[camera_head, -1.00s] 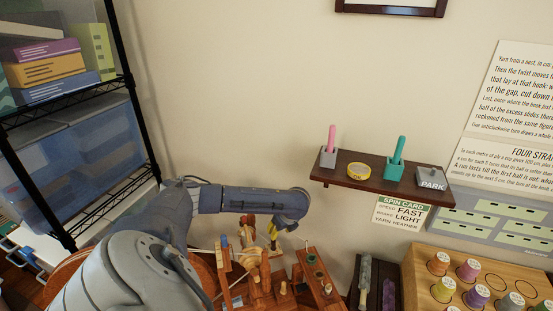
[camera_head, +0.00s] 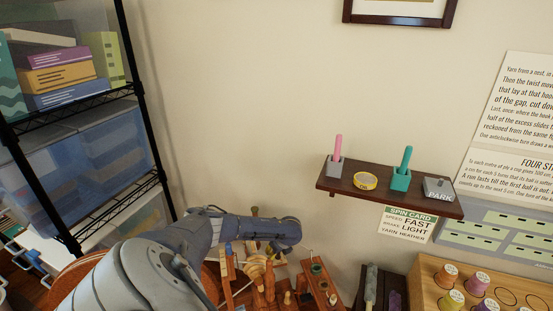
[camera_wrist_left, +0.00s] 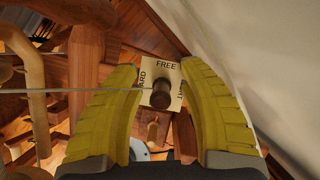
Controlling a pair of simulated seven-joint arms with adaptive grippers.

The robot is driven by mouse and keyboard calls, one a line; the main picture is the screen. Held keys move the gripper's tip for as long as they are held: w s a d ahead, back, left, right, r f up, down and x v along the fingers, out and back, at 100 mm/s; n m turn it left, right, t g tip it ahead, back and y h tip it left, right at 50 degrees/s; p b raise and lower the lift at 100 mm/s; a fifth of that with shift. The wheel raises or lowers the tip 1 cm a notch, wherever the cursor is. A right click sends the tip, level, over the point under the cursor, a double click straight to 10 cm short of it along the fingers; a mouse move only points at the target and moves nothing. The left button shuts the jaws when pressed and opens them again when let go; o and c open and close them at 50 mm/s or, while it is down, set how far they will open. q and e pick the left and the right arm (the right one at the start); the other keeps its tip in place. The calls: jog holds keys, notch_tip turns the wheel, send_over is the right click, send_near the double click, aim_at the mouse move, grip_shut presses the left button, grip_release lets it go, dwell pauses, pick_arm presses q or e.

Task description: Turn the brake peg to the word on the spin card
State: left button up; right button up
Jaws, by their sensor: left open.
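In the left wrist view the brake peg (camera_wrist_left: 161,95) is a dark round wooden peg on a pale square plate (camera_wrist_left: 173,71). The plate reads FREE at the top; the words at its left and right are partly covered. My left gripper (camera_wrist_left: 160,70) is open, its yellow fingers on either side of the peg with gaps visible. The spin card (camera_head: 405,224) hangs under the shelf and reads speed FAST, brake LIGHT, yarn HEATHER. My right gripper is not in view.
The wooden spinning wheel (camera_head: 262,272) stands below my left arm. A thin cord (camera_wrist_left: 75,90) crosses the wrist view by the peg. A yarn board (camera_head: 432,270) is at right.

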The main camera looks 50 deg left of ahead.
pick_arm(q)
jog(key=shift+a+f, duration=0.15)
jog(key=shift+f, duration=0.25)
jog(key=shift+c, duration=0.3)
grip_shut()
